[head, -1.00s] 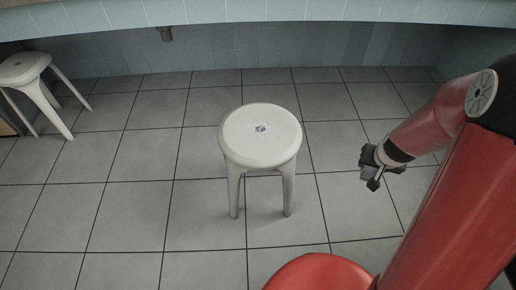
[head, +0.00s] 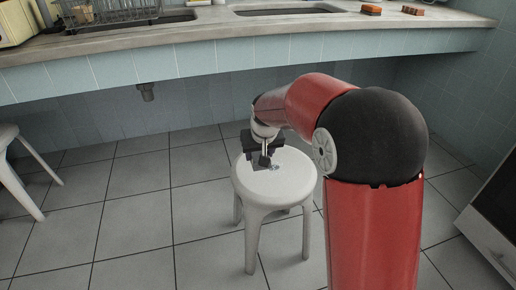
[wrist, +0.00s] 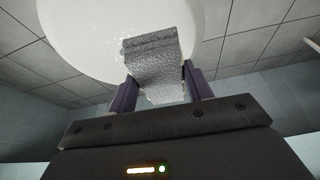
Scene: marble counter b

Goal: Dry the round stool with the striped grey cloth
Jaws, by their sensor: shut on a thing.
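My gripper (head: 262,158) is over the left-back part of the seat, pointing down. In the wrist view my gripper (wrist: 153,88) is shut on the grey cloth (wrist: 152,47), which hangs out between the fingers against the white stool seat (wrist: 85,35). Its stripes are hard to make out. I cannot tell whether the cloth touches the seat. Small pale specks show on the seat beside the cloth.
A counter (head: 200,35) with sinks, a dish rack (head: 115,12) and sponges (head: 371,9) runs behind the stool. Another white stool (head: 18,170) stands at the left. A white appliance (head: 490,225) is at the right. Floor left of the round stool is clear.

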